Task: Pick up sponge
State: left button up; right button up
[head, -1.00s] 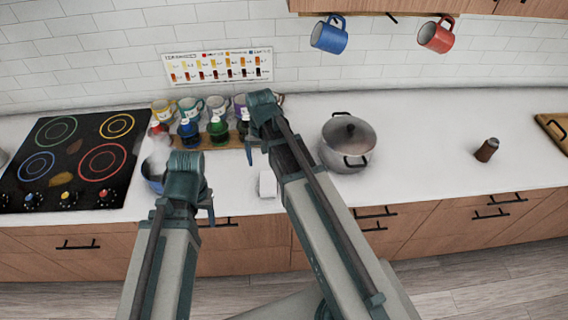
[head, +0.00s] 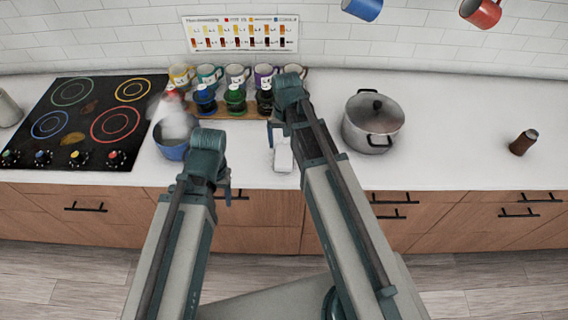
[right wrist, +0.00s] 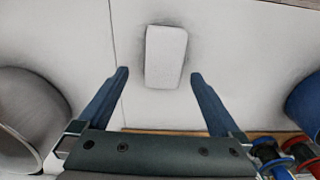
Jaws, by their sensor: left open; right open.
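The white block that appears to be the sponge (head: 283,156) lies on the white counter between my two arms, near the front edge. In the right wrist view the sponge (right wrist: 166,57) lies flat just beyond my fingertips. My right gripper (right wrist: 159,75) is open, its fingers apart on either side of the sponge's near end, not touching it. In the head view my right gripper (head: 274,132) is partly hidden behind its own wrist. My left gripper (head: 229,190) is open and empty by the counter's front edge, left of the sponge.
A lidded grey pot (head: 373,122) stands right of my right arm. A steaming blue pot (head: 171,150) is close behind my left gripper. Several bottles (head: 235,100) and mugs (head: 237,75) line the back.

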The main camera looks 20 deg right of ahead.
aim_at(284, 154)
jog(key=shift+a+f+b, duration=0.2)
jog(key=shift+f+b, duration=1.2)
jog(key=shift+f, duration=0.15)
jog(key=shift+a+f+b, duration=0.15)
jog(key=shift+f+b, duration=1.2)
jog(key=shift+f, duration=0.2)
jog(key=shift+r, duration=0.1)
jog(key=c, duration=1.3)
jog(key=shift+r+p, duration=0.15)
jog(key=shift+p, duration=0.15)
